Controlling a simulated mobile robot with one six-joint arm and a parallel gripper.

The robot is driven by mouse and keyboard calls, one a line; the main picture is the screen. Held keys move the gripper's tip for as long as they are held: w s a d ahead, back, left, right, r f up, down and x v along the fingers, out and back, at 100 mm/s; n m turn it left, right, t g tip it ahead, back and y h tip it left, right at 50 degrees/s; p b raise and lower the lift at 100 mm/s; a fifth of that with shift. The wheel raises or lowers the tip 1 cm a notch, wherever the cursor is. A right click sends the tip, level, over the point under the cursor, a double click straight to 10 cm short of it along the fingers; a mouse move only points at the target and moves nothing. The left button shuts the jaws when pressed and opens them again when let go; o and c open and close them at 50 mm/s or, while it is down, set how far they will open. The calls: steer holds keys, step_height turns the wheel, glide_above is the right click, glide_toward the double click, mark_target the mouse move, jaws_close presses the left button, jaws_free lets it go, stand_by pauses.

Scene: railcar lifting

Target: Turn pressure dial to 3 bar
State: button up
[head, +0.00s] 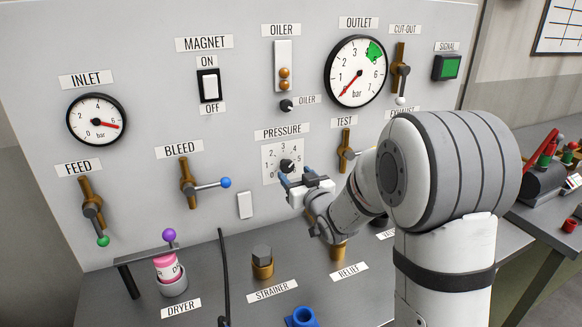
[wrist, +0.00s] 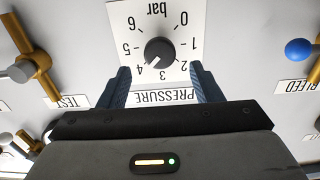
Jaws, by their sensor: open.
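The pressure dial's dark round knob (head: 287,165) sits on a white scale plate under the PRESSURE label. In the wrist view, which is upside down, the knob (wrist: 160,51) shows a short white mark pointing to the lower left, toward the 4 or between 3 and 4. My gripper (head: 295,174) is just in front of the dial. In the wrist view its open blue fingers (wrist: 160,78) are on either side of the scale plate's lower part, with nothing between them; I cannot tell their distance from the panel. The outlet gauge (head: 356,72) has its red needle at the lower left, near 0.
The small oiler knob (head: 286,105) is above the dial. The bleed valve lever (head: 207,185) is to the left, the test valve (head: 346,150) close on the right. The strainer (head: 262,262) and a blue fitting (head: 302,317) stand on the bench below.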

mark_target(289, 167)
steer(key=shift+p+x, duration=0.45)
steer(key=shift+x, duration=1.65)
steer(key=shift+c, duration=0.3)
steer(key=c, duration=0.9)
